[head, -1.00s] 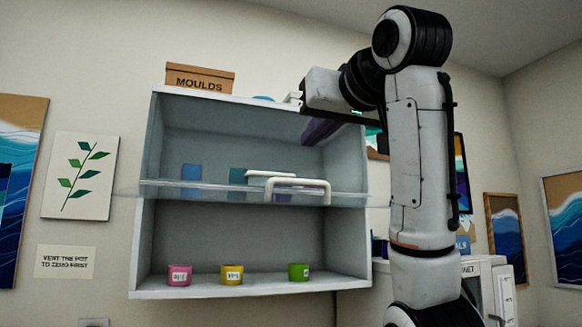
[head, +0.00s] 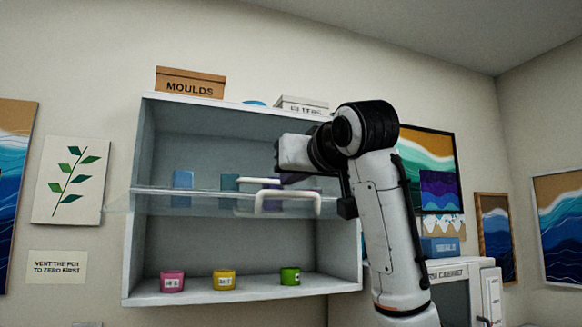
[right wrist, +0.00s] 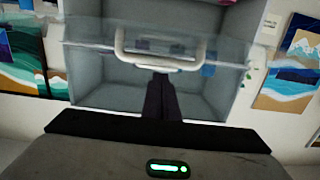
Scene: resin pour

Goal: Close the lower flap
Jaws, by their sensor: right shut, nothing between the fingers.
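The lower flap (head: 165,203) is a clear pane that stands out roughly level from the cabinet (head: 128,260), near the middle shelf, so the lower compartment is open. Its white handle (head: 288,203) is at the front edge; it also shows in the right wrist view (right wrist: 160,62). My right gripper (head: 288,179) is at the handle, just above it in the head view. In the right wrist view its dark fingers (right wrist: 160,77) are together and empty, their tips close to the handle bar. I cannot tell whether they touch it. My left gripper is out of view.
Pink (head: 172,282), yellow (head: 224,279) and green (head: 290,276) pots stand in the lower compartment. Blue containers (head: 182,188) show in the upper one. A MOULDS box (head: 190,82) sits on top. A white cabinet (head: 462,264) stands at the right.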

